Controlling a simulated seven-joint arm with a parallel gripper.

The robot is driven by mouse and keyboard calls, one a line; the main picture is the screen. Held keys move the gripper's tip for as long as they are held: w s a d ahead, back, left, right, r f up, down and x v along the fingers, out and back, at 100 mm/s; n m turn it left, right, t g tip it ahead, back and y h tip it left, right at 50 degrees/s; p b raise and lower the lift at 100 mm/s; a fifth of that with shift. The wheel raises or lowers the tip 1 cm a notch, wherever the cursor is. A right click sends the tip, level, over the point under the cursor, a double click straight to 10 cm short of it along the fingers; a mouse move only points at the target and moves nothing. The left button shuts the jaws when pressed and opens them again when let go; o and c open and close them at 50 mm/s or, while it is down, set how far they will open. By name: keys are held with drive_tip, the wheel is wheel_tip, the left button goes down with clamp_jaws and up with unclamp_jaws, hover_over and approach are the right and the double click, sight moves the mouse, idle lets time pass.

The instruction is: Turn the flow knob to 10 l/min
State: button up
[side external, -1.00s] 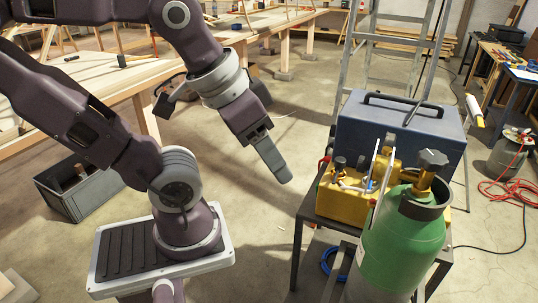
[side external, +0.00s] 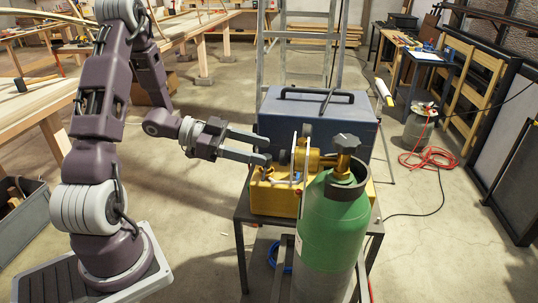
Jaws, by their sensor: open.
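The green gas cylinder (side external: 332,225) stands upright in front of the table, with a dark star-shaped handwheel (side external: 347,142) on its brass valve. A brass regulator (side external: 314,161) sits left of the valve, with a gauge seen nearly edge-on. A small dark round knob (side external: 284,157) shows at its left side; I cannot tell for certain that this is the flow knob, and no scale is readable. My gripper (side external: 266,151) is open and points right, roughly level. Its fingertips are just left of the dark knob; whether they touch it or straddle it cannot be told.
A yellow case (side external: 271,198) sits on the dark metal table (side external: 243,213) below my fingers. A blue-grey toolbox (side external: 357,110) with a black handle stands behind. A stepladder (side external: 281,45) rises at the back.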

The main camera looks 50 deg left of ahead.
sight(285, 157)
drive_tip(key=s+r+h, duration=0.1)
drive_tip(key=s+h, duration=0.2)
drive_tip(key=s, duration=0.1)
drive_tip(key=x, duration=0.7)
drive_tip(key=shift+s+d+r+h, duration=0.2)
drive_tip(key=shift+d+r+h, duration=0.1)
drive_tip(key=shift+r+h, duration=0.15)
clamp_jaws()
